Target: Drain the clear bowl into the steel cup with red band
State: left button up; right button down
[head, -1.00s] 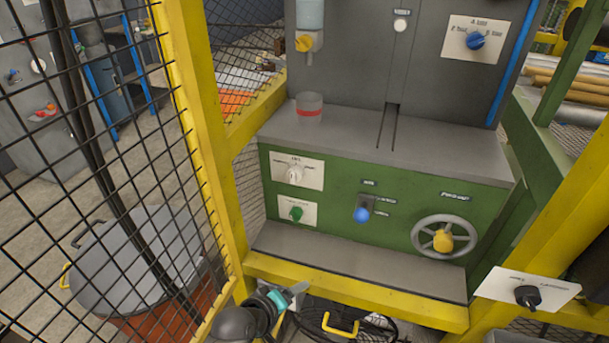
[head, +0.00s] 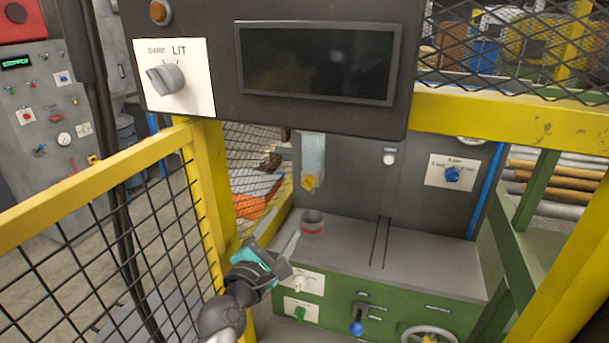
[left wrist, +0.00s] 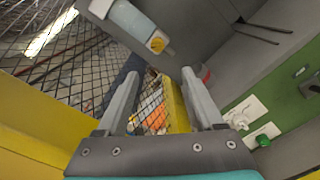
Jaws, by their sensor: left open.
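The clear bowl (head: 313,153) hangs on the grey machine face, with a yellow knob (head: 309,183) at its lower end. It also shows in the left wrist view (left wrist: 131,20), its yellow knob (left wrist: 157,44) beyond the fingers. The steel cup with red band (head: 312,224) stands upright on the grey ledge below the bowl. In the left wrist view only a bit of its red band (left wrist: 206,74) shows, beside the right finger. My left gripper (head: 280,250) is open and empty, in front of the ledge, below and left of the cup. My right gripper is out of view.
A dark panel with a DARK/LIT switch (head: 165,78) and a black screen (head: 318,62) overhangs the top. Yellow posts and mesh (head: 120,235) stand left of my arm. The green front (head: 400,312) carries knobs and a handwheel. The ledge right of the cup is clear.

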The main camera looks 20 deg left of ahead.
aim_at(305, 187)
pick_arm(q)
jog(key=w, duration=1)
jog(key=w+b, duration=0.1)
jog(key=w, duration=0.4)
jog(key=shift+w+d+r, duration=0.1)
jog(key=shift+d+r, duration=0.1)
jog(key=shift+r, duration=0.05)
jog(key=shift+c, duration=0.2)
grip_shut()
